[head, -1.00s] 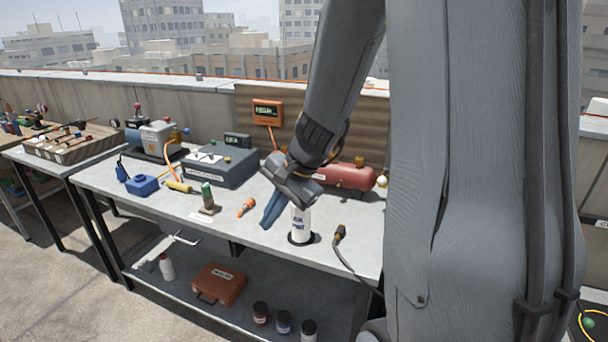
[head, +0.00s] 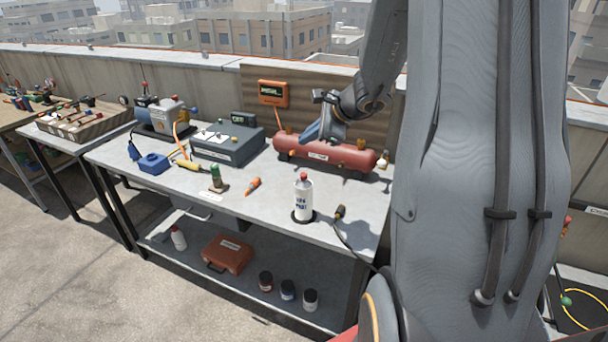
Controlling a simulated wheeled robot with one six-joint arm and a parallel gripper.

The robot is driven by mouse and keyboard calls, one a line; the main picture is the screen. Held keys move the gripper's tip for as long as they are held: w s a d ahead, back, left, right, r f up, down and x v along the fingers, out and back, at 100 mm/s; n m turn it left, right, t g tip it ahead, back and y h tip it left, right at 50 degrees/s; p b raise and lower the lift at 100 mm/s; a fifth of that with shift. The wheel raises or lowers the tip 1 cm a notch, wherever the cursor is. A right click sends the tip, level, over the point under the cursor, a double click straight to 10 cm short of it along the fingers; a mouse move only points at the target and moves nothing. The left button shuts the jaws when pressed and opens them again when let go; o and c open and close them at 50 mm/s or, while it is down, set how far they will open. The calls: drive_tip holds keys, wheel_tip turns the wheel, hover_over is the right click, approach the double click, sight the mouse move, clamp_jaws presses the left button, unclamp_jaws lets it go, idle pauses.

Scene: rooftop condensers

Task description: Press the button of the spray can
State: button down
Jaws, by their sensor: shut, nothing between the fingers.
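The spray can (head: 303,200) is white with dark lettering and a red button (head: 303,176) on top. It stands upright on a dark round base near the front edge of the workbench. My gripper (head: 308,138) is shut and empty. It shows in front of the red tank, above and behind the can in the picture, apart from the can. Nothing hides the can or its button.
A red tank (head: 350,158) lies at the back of the bench (head: 262,209). A grey box (head: 228,146), a green-topped item (head: 216,178) and an orange tool (head: 253,186) are to the left. A black-handled cable tool (head: 340,213) lies right of the can.

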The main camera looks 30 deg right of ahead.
wheel_tip(320, 180, down, 7)
drive_tip(key=b, duration=0.4)
drive_tip(key=shift+w+r, duration=0.1)
drive_tip(key=shift+r, duration=0.1)
drive_tip(key=shift+f+b, duration=0.95)
drive_tip(key=shift+b, duration=0.35)
drive_tip(key=shift+f, duration=0.2)
idle(0.7)
drive_tip(key=shift+f+b, duration=0.25)
drive_tip(key=shift+b, duration=0.4)
drive_tip(key=shift+f+b, duration=0.5)
drive_tip(key=shift+b, duration=0.1)
idle(0.5)
drive_tip(key=shift+r, duration=0.1)
drive_tip(key=shift+r+p, duration=0.65)
drive_tip(key=shift+r, duration=0.2)
drive_tip(key=shift+r+p, duration=1.9)
drive_tip(key=shift+r, duration=0.6)
